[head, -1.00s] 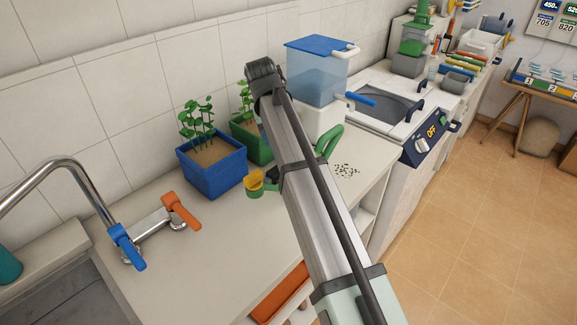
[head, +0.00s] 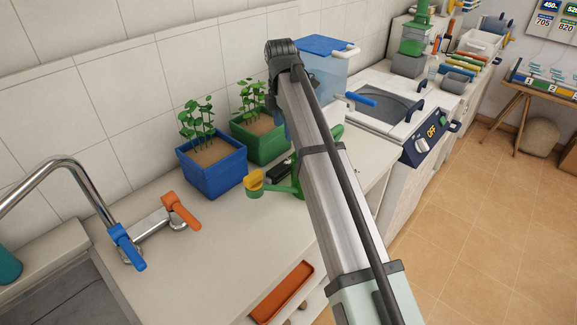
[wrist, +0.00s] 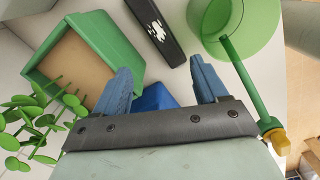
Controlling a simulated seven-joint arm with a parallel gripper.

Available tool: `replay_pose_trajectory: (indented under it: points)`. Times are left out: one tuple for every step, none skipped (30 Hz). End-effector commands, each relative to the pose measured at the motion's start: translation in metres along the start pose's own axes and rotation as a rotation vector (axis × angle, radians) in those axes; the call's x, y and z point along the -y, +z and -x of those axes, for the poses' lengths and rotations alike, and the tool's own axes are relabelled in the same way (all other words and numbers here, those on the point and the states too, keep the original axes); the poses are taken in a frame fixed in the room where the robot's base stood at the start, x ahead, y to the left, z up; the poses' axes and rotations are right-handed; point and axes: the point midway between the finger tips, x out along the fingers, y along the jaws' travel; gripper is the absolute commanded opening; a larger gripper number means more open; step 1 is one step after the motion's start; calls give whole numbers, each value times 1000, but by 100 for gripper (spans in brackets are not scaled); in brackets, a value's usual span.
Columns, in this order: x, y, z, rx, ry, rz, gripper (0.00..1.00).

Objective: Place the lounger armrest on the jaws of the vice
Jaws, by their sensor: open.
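My gripper (wrist: 160,66) is open in the wrist view, with two blue fingers wide apart and nothing held between them. A flat black bar (wrist: 156,30) with a white mark lies on the counter beyond the fingertips; it may be the lounger armrest, but I cannot be sure. It shows as a small dark piece in the head view (head: 279,172), beside the green watering can. I cannot make out a vice in either view.
A green watering can (wrist: 246,84) with a yellow spout end stands close to the right finger. A green planter (head: 262,139) and a blue planter (head: 214,170) stand by the wall. A tap (head: 85,185) is at left. A blue-lidded bin (head: 328,70) stands behind my arm.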

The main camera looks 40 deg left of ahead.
Motion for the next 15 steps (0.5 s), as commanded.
replay_pose_trajectory:
  points:
    - [-1, 2, 2, -9, -3, 74, 72]
    - [-1, 2, 2, -14, -5, 119, 72]
    - [-2, 3, 3, -20, -6, 174, 72]
    - [-2, 3, 4, -25, -6, 212, 72]
    - [-2, 4, 4, -29, -6, 246, 72]
    - [-2, 4, 5, -34, -6, 285, 72]
    - [-2, 4, 5, -37, -7, 310, 72]
    - [-2, 5, 6, -39, -7, 333, 72]
    - [-2, 5, 6, -42, -7, 357, 72]
    - [-2, 5, 6, -44, -7, 371, 72]
    - [-2, 5, 6, -45, -7, 383, 72]
    - [-2, 5, 6, -46, -7, 393, 72]
    - [-1, 5, 5, -47, -8, 398, 72]
    - [-1, 5, 3, -48, -8, 401, 72]
    - [-1, 5, 1, -48, -8, 403, 72]
